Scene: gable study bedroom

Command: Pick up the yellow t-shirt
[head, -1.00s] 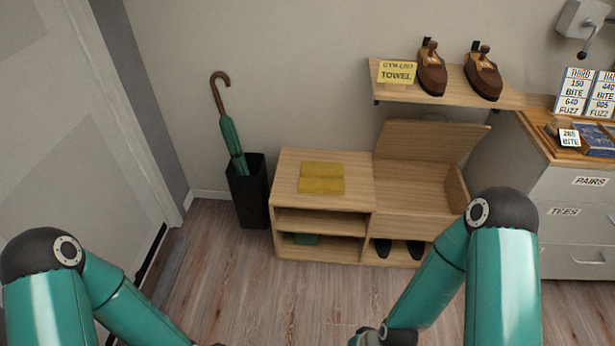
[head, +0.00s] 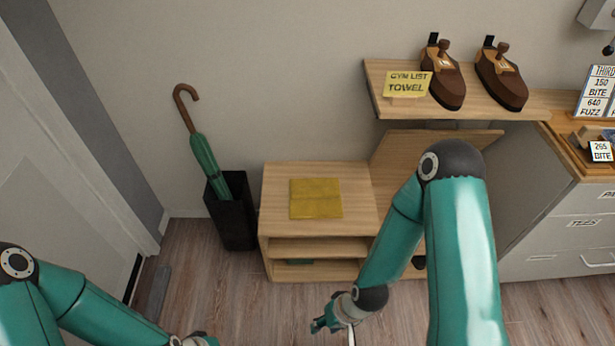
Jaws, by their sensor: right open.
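The yellow t-shirt (head: 316,198) lies folded flat on the top left part of the low wooden bench (head: 280,222). Nothing touches it. My right gripper (head: 337,330) is low in front of the bench, nearer to me than the t-shirt and apart from it. It is open and partly cut off by the bottom edge of the picture. My left arm comes in at the lower left. Only its wrist end shows at the bottom edge, and its fingers are out of the picture.
An umbrella (head: 205,165) stands in a black bin (head: 232,222) left of the bench. My right arm hides the bench's right part. A shelf (head: 390,103) with two wooden shoe-shaped pieces and a yellow note (head: 407,83) hangs above. Drawers (head: 560,235) stand right. The floor in front is clear.

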